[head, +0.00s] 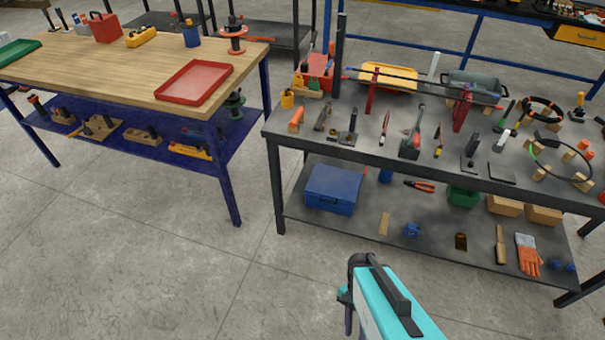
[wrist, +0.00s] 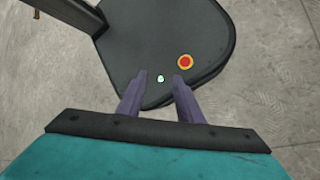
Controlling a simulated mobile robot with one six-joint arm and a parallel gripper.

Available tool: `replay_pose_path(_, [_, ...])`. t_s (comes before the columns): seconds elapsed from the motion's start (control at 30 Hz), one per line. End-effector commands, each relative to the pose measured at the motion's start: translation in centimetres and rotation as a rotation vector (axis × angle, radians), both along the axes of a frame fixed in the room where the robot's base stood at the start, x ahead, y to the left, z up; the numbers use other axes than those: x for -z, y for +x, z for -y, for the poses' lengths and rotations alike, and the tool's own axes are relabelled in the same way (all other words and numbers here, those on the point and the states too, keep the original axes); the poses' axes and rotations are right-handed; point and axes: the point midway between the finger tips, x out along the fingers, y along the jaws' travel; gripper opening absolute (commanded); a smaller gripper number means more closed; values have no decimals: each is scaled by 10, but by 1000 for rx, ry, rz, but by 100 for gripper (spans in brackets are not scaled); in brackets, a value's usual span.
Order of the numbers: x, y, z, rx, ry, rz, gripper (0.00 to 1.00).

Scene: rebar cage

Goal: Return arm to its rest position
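My gripper (wrist: 160,78) shows in the wrist view with its two purple-grey fingers apart and nothing between them. It points down over the dark plate of my own base, which carries a red and yellow button and a small green light. In the head view my teal arm rises from the bottom edge, right of centre. Part of my gripper (head: 348,318) hangs at its left side, over bare floor and in front of the grey workbench (head: 345,165). It touches nothing that I can see.
A wooden-topped table (head: 120,70) with a red tray (head: 194,82) stands at the left. The grey bench holds many tools, with a blue toolbox (head: 332,190) and orange gloves (head: 528,255) on its lower shelf. Concrete floor is clear at the left and front.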

Motion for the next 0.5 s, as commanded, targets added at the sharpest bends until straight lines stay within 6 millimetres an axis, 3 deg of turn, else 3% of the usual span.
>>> replay_pose_path(0.5, [5, 12, 0, -534, 335, 92, 33])
